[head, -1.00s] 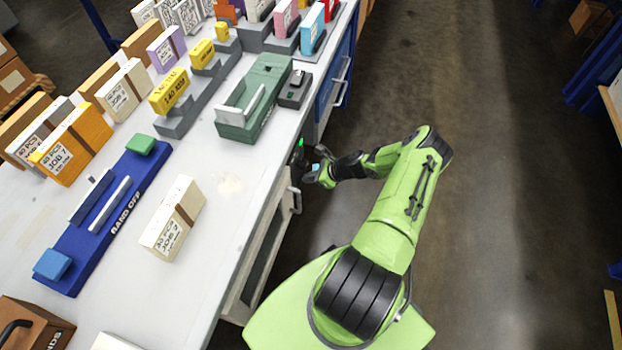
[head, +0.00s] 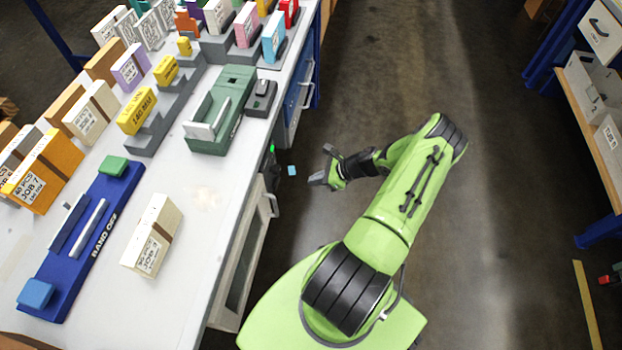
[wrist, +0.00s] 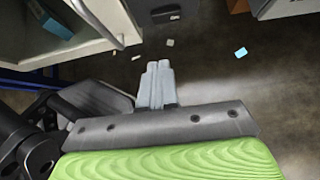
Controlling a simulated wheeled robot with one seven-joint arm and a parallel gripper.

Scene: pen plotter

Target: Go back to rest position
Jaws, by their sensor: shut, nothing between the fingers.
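My gripper (head: 326,167) is in the middle of the head view, at the end of my green arm, right of the workbench and over the aisle floor. In the wrist view my gripper (wrist: 158,66) shows its two grey fingers pressed together with nothing between them. It is apart from the bench and touches nothing that I can see.
The workbench (head: 199,207) on the left holds boxes, a blue fixture (head: 95,215) and a green device (head: 221,112). A small light-blue piece (head: 292,170) lies on the floor; it also shows in the wrist view (wrist: 241,52). A shelf (head: 590,130) stands right.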

